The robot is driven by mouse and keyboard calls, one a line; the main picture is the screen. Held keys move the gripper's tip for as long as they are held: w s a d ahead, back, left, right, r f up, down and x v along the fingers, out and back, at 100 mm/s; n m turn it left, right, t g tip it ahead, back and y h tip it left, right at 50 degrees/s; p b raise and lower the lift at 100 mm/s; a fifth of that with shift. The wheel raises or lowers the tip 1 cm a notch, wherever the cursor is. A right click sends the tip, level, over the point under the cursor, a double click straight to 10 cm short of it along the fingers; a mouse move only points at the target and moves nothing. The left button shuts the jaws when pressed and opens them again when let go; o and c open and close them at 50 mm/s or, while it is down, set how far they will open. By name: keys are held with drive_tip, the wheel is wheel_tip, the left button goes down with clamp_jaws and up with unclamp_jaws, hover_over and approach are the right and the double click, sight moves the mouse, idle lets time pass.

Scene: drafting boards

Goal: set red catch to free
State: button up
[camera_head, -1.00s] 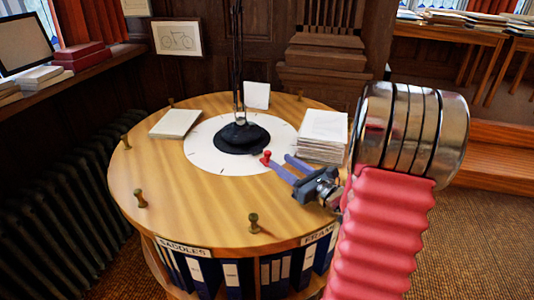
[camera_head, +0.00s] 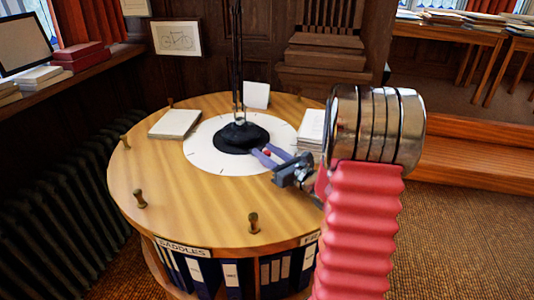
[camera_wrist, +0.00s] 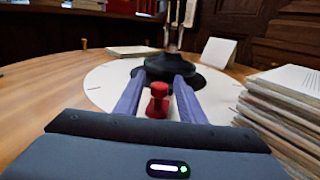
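The red catch (camera_head: 267,153) is a small red knob on a stem, standing by the black lamp base on the white disc of the round table. In the wrist view the red catch (camera_wrist: 157,100) stands upright between the two blue-grey fingers of my gripper (camera_wrist: 158,78), with a gap on each side. My gripper (camera_head: 267,151) is open and reaches in from the right, low over the disc. In the head view the fingers partly hide the catch. The catch's lower end and any marks beside it cannot be made out.
The black lamp base (camera_head: 240,137) is just beyond my fingertips. A paper stack (camera_wrist: 287,100) stands close on the right. A white pad (camera_head: 175,123) lies at the left.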

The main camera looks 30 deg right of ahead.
clamp_jaws()
idle(0.3)
drive_tip(key=shift+w+d, duration=0.1)
drive_tip(key=shift+w, duration=1.55)
drive_tip(key=shift+o, duration=0.6)
unclamp_jaws()
drive_tip(key=s, duration=0.4)
drive_tip(key=s+d, duration=0.1)
drive_tip(key=s, duration=0.8)
drive_tip(key=shift+s+d, duration=0.15)
drive_tip(key=shift+s, duration=0.2)
